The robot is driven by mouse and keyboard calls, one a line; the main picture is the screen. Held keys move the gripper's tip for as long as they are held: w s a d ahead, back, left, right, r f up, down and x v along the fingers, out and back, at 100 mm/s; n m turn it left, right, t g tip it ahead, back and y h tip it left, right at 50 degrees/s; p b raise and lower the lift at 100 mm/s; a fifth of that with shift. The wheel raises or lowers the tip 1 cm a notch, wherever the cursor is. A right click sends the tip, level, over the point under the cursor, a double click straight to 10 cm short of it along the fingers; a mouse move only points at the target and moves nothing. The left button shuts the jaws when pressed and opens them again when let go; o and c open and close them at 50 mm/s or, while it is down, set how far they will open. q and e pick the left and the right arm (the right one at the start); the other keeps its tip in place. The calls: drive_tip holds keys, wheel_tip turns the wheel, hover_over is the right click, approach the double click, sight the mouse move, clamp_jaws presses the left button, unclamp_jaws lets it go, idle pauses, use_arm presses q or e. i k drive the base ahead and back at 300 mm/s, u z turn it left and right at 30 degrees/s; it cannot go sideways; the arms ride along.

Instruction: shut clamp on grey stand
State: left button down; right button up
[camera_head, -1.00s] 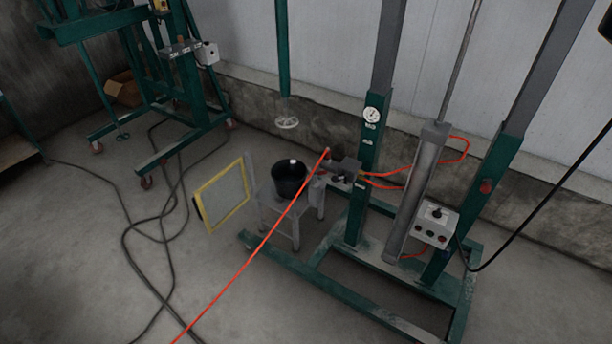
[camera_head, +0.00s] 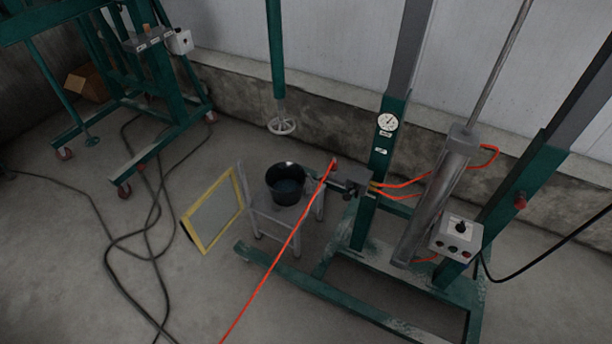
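A small grey stand (camera_head: 262,216) stands on the floor at the middle of the head view, with a black bucket (camera_head: 286,184) on top. A grey metal block (camera_head: 350,179) with orange hoses sits at the right of the bucket, on the green frame's side. I cannot tell for certain which part is the clamp, or whether it is open or shut. Neither of my grippers shows in the view.
A green press frame (camera_head: 370,215) with a grey cylinder (camera_head: 436,195) and control box (camera_head: 456,238) stands at right. A mixer disc (camera_head: 282,126) hangs above the bucket. A yellow-framed panel (camera_head: 212,212) leans left of the stand. An orange hose (camera_head: 282,250) and dark cables (camera_head: 113,245) cross the floor.

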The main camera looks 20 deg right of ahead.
sight(307, 175)
drive_tip(key=z, duration=0.45)
drive_tip(key=i, duration=1.05)
drive_tip(key=z, duration=0.7)
